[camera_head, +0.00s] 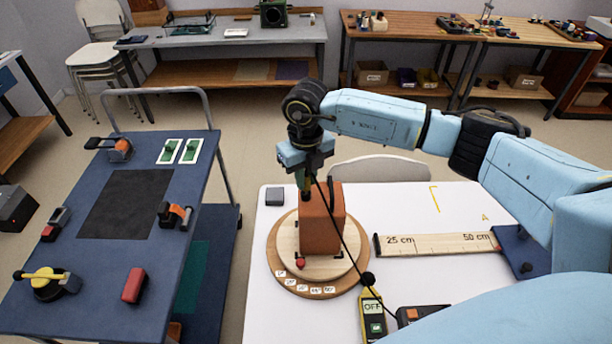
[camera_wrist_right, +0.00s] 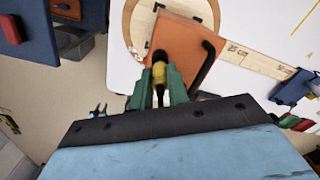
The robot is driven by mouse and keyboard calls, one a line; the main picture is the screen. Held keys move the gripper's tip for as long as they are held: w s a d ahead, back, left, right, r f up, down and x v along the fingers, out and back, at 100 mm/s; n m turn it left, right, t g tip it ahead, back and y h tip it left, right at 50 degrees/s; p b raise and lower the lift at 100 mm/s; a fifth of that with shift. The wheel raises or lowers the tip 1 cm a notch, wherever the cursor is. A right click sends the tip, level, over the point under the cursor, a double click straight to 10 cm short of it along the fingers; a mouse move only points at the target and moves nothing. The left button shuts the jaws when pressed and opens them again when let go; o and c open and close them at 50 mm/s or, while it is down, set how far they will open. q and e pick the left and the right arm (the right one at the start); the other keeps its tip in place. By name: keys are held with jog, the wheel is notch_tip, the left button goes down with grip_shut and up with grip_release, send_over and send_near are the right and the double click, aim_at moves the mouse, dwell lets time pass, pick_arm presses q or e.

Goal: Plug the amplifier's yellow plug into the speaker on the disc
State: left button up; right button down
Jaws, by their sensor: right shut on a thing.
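The speaker (camera_head: 322,222) is an orange-brown box standing upright on a round wooden disc (camera_head: 281,262). It also shows in the right wrist view (camera_wrist_right: 185,45). My right gripper (camera_head: 306,185) is at the speaker's far left side, pointing down. In the right wrist view its green fingers (camera_wrist_right: 158,85) are shut on the yellow plug (camera_wrist_right: 159,72). The plug's front end is close to the speaker's edge; I cannot tell if it touches or is inserted. A black cable (camera_head: 345,243) runs from the gripper across the speaker's front. I cannot clearly identify the amplifier. My left gripper is out of view.
A yellow meter (camera_head: 372,318) and a black-and-orange device (camera_head: 421,314) lie on the white table (camera_head: 450,290). A wooden ruler (camera_head: 437,244) lies right of the disc. A small dark block (camera_head: 275,196) sits behind it. A blue cart (camera_head: 100,290) stands left.

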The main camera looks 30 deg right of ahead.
jog(key=shift+f+b, duration=0.5)
jog(key=shift+f, duration=0.1)
dwell(0.6)
jog(key=c, duration=1.3)
grip_release()
